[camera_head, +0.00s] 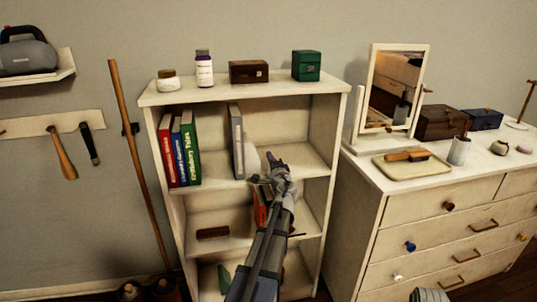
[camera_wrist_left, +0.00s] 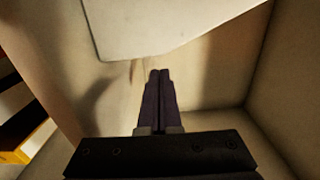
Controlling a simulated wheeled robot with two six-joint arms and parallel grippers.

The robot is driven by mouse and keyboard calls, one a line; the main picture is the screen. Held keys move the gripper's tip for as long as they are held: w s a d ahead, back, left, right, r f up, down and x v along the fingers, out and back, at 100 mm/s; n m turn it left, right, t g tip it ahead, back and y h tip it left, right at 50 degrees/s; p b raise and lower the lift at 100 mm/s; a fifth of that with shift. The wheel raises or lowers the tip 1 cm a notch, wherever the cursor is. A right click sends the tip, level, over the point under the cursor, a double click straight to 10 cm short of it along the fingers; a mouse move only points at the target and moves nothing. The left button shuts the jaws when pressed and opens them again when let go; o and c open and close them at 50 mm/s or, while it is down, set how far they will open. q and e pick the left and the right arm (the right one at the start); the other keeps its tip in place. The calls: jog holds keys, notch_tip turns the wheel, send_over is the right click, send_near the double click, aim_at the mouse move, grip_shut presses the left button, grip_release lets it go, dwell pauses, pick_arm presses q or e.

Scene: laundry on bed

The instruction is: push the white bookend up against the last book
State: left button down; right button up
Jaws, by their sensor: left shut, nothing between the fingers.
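The white bookend (camera_head: 253,160) stands on the upper shelf, just right of a grey book (camera_head: 237,140) and partly hidden by my gripper. I cannot tell whether bookend and book touch. Red (camera_head: 166,150), blue (camera_head: 178,152) and green (camera_head: 190,148) books stand at the shelf's left, with a gap between the green and grey ones. My left gripper (camera_head: 271,157) is shut and empty, right of the bookend. In the left wrist view the shut fingers (camera_wrist_left: 159,80) point below a pale plate, seemingly the bookend (camera_wrist_left: 150,22); contact is unclear. My right gripper is not in view.
The bookcase's right side wall (camera_head: 326,160) stands right of my gripper, with some free shelf between. A jar (camera_head: 167,80), bottle (camera_head: 204,68), brown box (camera_head: 248,72) and green box (camera_head: 306,66) stand on top. My arm covers part of the lower shelves.

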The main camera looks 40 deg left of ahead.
pick_arm(q)
jog(key=v, duration=1.3)
jog(key=shift+s+d, duration=0.25)
dwell(0.5)
jog(key=s+d+n+g+h+p, duration=0.1)
jog(key=s+d+g+h+p, duration=0.3)
jog(key=d, duration=0.9)
jog(key=s+d+r+n+g+h+p, duration=0.1)
jog(key=s+d+g+h+p, duration=0.3)
jog(key=s+d+p, duration=0.5)
jog(key=s+d+n+g+h+p, duration=0.2)
jog(key=s+d+g+h+p, duration=0.2)
jog(key=d+p, duration=0.6)
jog(key=s+d, duration=0.2)
jog(key=d, duration=0.4)
jog(key=shift+s+d+r+h, duration=0.25)
jog(key=shift+d+r+h, duration=0.05)
jog(key=shift+d, duration=0.05)
